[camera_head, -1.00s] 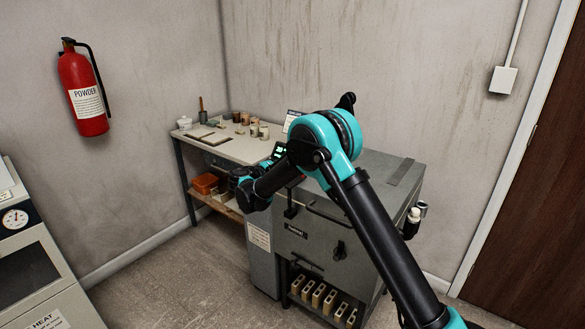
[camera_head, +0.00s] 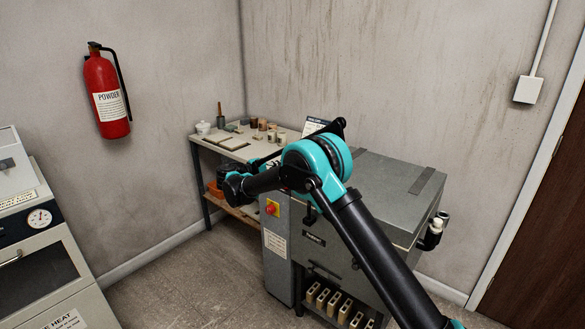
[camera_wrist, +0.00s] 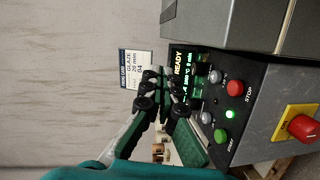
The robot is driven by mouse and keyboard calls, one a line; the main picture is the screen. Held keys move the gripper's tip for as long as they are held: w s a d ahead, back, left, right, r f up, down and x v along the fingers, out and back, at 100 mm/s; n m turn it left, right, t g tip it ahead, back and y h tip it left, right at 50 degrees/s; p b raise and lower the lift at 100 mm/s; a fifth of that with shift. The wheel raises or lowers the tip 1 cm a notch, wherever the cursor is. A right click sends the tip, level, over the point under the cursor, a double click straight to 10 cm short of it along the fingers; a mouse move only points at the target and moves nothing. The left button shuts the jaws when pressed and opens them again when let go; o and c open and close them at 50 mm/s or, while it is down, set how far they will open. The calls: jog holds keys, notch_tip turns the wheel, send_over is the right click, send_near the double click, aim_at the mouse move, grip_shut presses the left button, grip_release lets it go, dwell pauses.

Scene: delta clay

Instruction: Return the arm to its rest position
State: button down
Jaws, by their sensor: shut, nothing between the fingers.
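My arm (camera_head: 375,255) reaches up from the lower right in the head view and bends at a teal elbow (camera_head: 318,165). Its forearm runs left and slightly down to a teal wrist (camera_head: 235,188), in front of the kiln and the bench. My gripper (camera_wrist: 160,88) shows in the wrist view with its dark fingers close together and nothing between them. It is in front of the kiln's control panel (camera_wrist: 215,75); the gap to the panel cannot be told. In the head view the fingers are hard to make out.
A grey kiln (camera_head: 390,185) stands under and behind the arm. A bench (camera_head: 245,152) with small pots is at its left. A fire extinguisher (camera_head: 106,95) hangs on the wall. A pale machine (camera_head: 45,250) stands at far left. The floor (camera_head: 185,285) between is clear.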

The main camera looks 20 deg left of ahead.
jog(key=shift+s+a+r, duration=0.1)
jog(key=shift+a, duration=0.25)
